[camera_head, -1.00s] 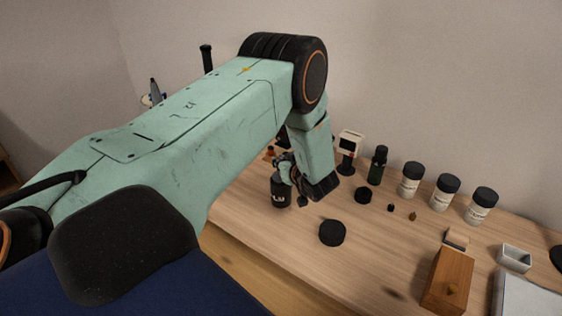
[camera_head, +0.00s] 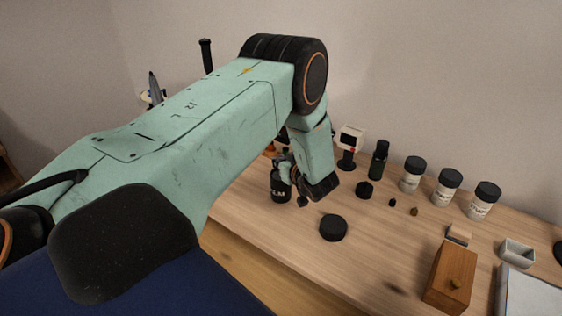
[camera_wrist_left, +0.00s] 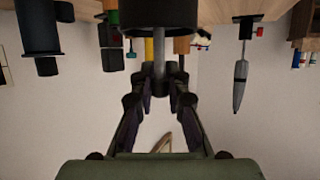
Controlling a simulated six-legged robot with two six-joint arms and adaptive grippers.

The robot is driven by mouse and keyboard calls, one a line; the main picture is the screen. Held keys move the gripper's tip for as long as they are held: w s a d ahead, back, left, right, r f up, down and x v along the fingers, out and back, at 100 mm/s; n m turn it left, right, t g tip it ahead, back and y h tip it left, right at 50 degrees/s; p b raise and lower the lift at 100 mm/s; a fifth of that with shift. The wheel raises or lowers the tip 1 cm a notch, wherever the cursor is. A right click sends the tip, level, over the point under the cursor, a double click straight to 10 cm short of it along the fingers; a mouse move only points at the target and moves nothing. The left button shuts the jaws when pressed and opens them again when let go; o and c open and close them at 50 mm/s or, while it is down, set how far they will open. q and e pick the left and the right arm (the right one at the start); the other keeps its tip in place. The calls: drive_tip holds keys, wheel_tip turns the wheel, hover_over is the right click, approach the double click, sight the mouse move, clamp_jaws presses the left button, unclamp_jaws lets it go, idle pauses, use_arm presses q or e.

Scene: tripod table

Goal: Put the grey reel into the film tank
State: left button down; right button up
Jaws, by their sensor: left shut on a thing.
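The film tank (camera_head: 280,190) is a black cylinder with a pale label, upright on the wooden table in the head view. It also shows as a dark round body at the top of the left wrist view (camera_wrist_left: 160,14). My left gripper (camera_head: 287,168) is right at the tank's top. In the left wrist view its fingers (camera_wrist_left: 160,76) are closed around a thin grey stem (camera_wrist_left: 160,55), which I take as part of the grey reel. The stem runs to the tank's mouth; any wider part of the reel is hidden. My right gripper is out of view.
A black round lid-like disc (camera_head: 333,228) lies in front. A smaller black cap (camera_head: 364,190), a dark bottle (camera_head: 379,160) and white jars with black lids (camera_head: 412,174) stand to the right. A wooden box (camera_head: 449,279) and a white tray (camera_head: 517,252) are further right.

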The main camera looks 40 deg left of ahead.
use_arm(q)
drive_tip(key=shift+f+b, duration=0.55)
drive_tip(key=shift+f, duration=0.15)
drive_tip(key=c, duration=1.3)
unclamp_jaws()
drive_tip(key=shift+o, duration=0.2)
drive_tip(key=shift+r, duration=0.1)
drive_tip(key=v, duration=1.2)
